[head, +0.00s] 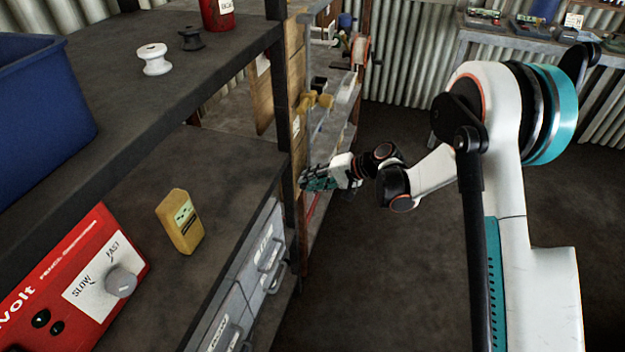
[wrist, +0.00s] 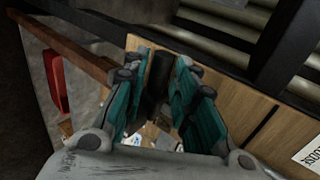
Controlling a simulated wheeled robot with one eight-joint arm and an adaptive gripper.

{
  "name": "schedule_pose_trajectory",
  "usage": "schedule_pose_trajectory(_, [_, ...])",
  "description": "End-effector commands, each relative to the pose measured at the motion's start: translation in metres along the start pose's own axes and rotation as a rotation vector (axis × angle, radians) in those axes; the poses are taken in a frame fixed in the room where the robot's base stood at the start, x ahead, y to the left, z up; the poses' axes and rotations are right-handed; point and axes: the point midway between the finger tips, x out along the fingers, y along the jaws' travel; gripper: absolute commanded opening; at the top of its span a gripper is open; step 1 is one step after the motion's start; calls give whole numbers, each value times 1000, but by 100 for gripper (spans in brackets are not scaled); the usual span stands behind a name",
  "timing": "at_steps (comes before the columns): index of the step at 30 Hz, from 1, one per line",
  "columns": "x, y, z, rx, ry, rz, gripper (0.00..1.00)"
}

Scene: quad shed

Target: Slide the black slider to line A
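My gripper (head: 318,180) is at the end of the outstretched arm, beside the dark post at the shelf's end. In the wrist view its teal-padded fingers (wrist: 160,85) stand apart. A dark, round-ended cylinder (wrist: 160,72) shows between the fingertips, in front of a wooden board. It may be the black slider, but I cannot tell for sure. Small gaps seem to show beside it, so I see no clear grip. I can make out no line A in either view; the fingers and the post hide part of that area.
The shelf post (head: 283,110) stands left of my gripper. The wooden board (wrist: 235,100) carries a paper label. On the shelves are a blue bin (head: 45,100), white spool (head: 153,62), black spool (head: 191,39), yellow box (head: 180,225) and red device (head: 70,285). Floor at right is clear.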

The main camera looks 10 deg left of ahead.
Motion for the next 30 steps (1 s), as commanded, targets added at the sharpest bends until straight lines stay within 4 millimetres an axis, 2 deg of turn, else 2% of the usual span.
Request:
schedule_pose_trajectory(10, [-1, -1, 0, 1, 0, -1, 38])
schedule_pose_trajectory(14, [-9, -1, -1, 1, 2, -1, 38])
schedule_pose_trajectory(30, [-105, 0, 0, 1, 2, 0, 38])
